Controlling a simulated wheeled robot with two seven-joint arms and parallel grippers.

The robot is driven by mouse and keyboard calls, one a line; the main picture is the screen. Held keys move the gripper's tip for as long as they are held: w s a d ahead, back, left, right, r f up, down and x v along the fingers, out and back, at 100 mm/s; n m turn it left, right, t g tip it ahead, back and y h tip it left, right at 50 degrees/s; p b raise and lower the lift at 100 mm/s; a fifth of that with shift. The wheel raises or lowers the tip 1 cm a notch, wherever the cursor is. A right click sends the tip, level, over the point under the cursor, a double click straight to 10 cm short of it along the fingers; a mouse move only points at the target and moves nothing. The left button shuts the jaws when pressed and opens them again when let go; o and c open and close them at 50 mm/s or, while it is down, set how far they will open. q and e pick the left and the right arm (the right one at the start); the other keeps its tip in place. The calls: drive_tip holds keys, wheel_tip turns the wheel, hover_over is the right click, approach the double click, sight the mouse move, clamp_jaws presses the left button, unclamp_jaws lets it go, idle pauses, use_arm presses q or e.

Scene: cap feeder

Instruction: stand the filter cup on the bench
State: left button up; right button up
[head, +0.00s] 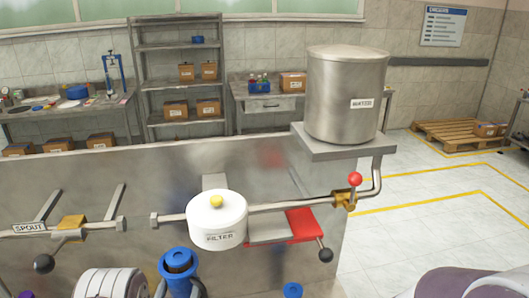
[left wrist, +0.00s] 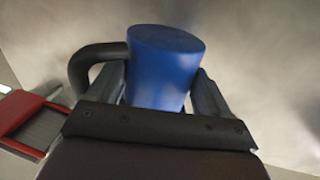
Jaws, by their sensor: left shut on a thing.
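The filter cup (head: 178,262) is blue with a dark handle and shows at the bottom of the head view, in front of the metal panel. My left gripper (head: 180,284) is shut on it, partly hidden behind the cup and cut by the picture edge. In the left wrist view the cup (left wrist: 165,65) sits between the two fingers (left wrist: 160,92), with its handle to the left. The cup is held up, clear of the panel. The white filter housing (head: 218,232) with a yellow knob is just right of and above it. I cannot make out the bench top. My right gripper is not seen.
A red-rimmed grey tray (head: 305,222) is right of the filter housing. A red-knobbed valve (head: 346,198) and pipe lead to the water tank (head: 345,80). A spout with a brass valve (head: 70,226) is on the left. A small blue thing (head: 292,290) shows at the bottom edge.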

use_arm(q)
drive_tip(key=s+d+f, duration=0.2)
drive_tip(key=s+f, duration=0.2)
drive_tip(key=f, duration=0.6)
drive_tip(key=shift+s+f+b, duration=0.15)
drive_tip(key=shift+s+b, duration=0.15)
drive_tip(key=shift+s, duration=0.05)
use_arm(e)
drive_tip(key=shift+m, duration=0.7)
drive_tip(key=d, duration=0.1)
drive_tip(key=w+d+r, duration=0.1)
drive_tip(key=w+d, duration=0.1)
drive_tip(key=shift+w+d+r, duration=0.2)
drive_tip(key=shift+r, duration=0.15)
use_arm(q)
drive_tip(key=shift+d, duration=0.2)
